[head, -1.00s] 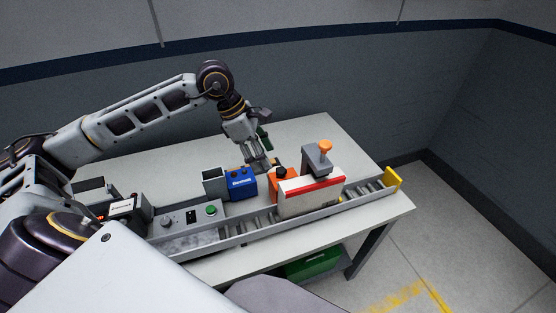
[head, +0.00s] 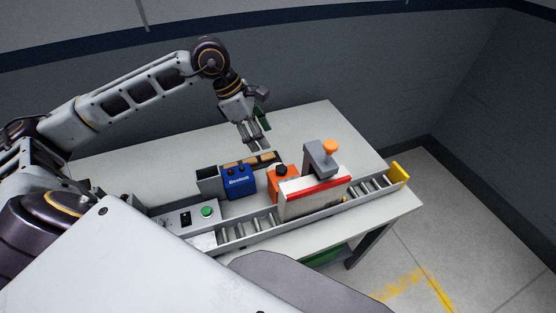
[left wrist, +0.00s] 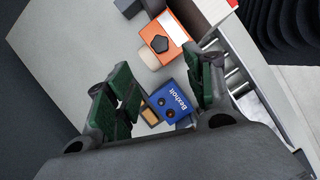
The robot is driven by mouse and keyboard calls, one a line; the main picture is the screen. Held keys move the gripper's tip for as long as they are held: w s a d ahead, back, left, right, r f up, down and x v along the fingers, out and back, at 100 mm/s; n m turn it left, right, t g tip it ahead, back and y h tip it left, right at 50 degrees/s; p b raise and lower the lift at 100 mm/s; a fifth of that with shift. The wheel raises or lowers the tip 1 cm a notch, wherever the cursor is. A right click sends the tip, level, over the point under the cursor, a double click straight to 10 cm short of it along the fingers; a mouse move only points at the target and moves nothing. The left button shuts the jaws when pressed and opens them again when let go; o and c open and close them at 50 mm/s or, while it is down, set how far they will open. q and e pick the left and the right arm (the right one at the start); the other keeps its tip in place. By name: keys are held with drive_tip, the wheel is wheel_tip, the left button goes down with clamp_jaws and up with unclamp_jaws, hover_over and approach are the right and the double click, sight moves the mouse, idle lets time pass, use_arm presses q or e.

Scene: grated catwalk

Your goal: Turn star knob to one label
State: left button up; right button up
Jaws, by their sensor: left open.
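An orange box (head: 275,186) with a dark, many-sided knob (head: 282,170) on top stands behind the conveyor. In the left wrist view the orange box (left wrist: 165,58) carries the dark five-sided knob (left wrist: 159,44) and a pale panel beside it; label text is not readable. My left gripper (head: 256,146) is open and empty, above the table behind the blue box, left of the knob and apart from it. Its green-padded fingers (left wrist: 160,85) are spread in the left wrist view. My right gripper is not in view.
A blue box (head: 239,184) with lettering stands left of the orange box; it also shows between the fingers in the wrist view (left wrist: 175,102). A white block with red stripe (head: 305,198) and an orange-topped grey unit (head: 320,160) stand right. The table's back (head: 310,120) is clear.

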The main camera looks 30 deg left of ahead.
sight(281, 168)
use_arm(q)
drive_tip(key=shift+f, duration=0.1)
idle(0.5)
drive_tip(key=shift+p+x, duration=1.4)
drive_tip(key=shift+x, duration=5.4)
drive_tip(key=shift+d, duration=0.1)
drive_tip(key=c, duration=1)
